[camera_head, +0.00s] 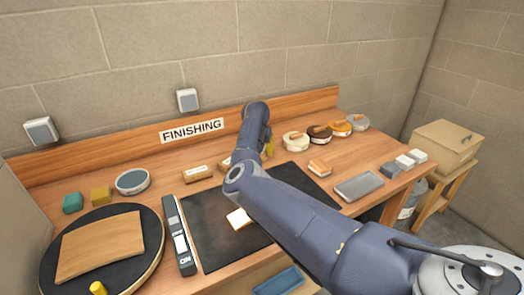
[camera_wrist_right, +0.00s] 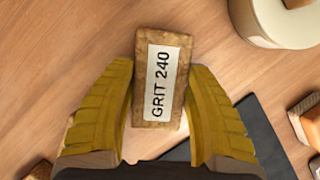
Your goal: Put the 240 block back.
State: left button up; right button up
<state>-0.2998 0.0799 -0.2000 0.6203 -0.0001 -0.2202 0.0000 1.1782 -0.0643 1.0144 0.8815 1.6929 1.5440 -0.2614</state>
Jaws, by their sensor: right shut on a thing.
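The 240 block (camera_wrist_right: 150,45), brown with a white "GRIT 240" label, lies between the yellow fingers of my right gripper (camera_wrist_right: 161,85) in the right wrist view. The right gripper is shut on it, over the wooden bench top. In the head view the right gripper (camera_head: 267,147) is at the back of the bench, mostly hidden behind my own arm, and the block in it cannot be made out. A labelled block (camera_head: 197,173) stands left of the arm, and another block (camera_head: 224,163) is partly covered by it. My left gripper is not in view.
A black mat (camera_head: 205,225) lies mid-bench under my arm. Several round discs (camera_head: 295,141) stand at the back right. A grey tray (camera_head: 359,186) and small blocks (camera_head: 404,161) lie right. A black round turntable (camera_head: 146,264) with a curved wooden panel (camera_head: 100,245) stands left.

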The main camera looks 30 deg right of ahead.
jog(key=shift+f, duration=0.15)
jog(key=o, duration=1.2)
jog(key=v, duration=1.2)
jog(key=shift+r, duration=0.25)
